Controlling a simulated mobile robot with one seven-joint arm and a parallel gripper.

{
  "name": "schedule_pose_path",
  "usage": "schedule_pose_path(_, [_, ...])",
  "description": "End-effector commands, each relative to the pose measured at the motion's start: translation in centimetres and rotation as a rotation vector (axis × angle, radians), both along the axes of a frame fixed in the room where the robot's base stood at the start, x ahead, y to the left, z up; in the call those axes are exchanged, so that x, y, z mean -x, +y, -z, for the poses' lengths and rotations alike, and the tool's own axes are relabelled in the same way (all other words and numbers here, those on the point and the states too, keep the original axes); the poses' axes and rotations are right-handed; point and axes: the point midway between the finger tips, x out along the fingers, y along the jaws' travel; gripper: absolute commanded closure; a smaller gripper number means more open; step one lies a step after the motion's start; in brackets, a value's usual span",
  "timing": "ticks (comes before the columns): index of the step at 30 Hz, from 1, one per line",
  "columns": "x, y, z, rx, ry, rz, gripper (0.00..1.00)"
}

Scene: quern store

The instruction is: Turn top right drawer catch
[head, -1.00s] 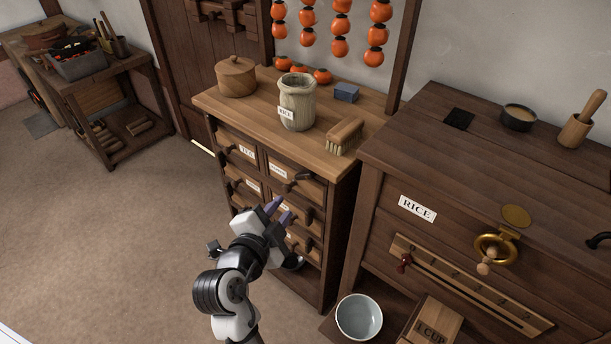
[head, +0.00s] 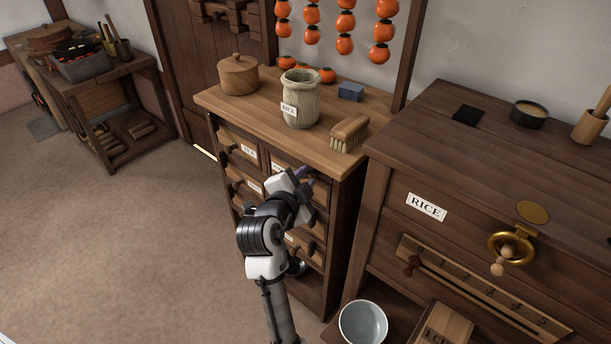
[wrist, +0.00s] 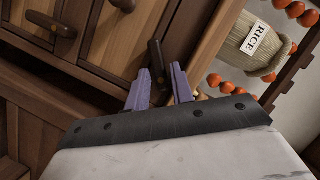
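The top right drawer (head: 315,186) of the small wooden chest is mostly covered by my gripper in the head view, and its label is only partly visible. In the wrist view its dark wooden catch (wrist: 155,58) shows just beyond and between my two purple fingertips. My gripper (head: 306,177) is in front of that drawer, and its fingers also show in the wrist view (wrist: 161,88). The fingers are apart, with a gap between them. I cannot tell whether either finger touches the catch.
The chest top (head: 245,105) holds a RICE jar (head: 300,98), a lidded pot (head: 237,75), a brush (head: 349,132) and a blue box (head: 350,92). The dark RICE cabinet (head: 400,165) stands close on the right, with a white bowl (head: 363,322) low beside it. Floor at left is clear.

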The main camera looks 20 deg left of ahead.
Motion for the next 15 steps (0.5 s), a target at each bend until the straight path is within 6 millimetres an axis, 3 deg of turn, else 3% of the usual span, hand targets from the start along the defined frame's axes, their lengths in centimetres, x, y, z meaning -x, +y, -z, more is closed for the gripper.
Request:
schedule_pose_path(11, [-0.83,-0.07,0.26,-0.001,0.001,0.001,0.76])
schedule_pose_path(15, [-0.81,-0.06,0.25,-0.001,0.000,0.000,0.91])
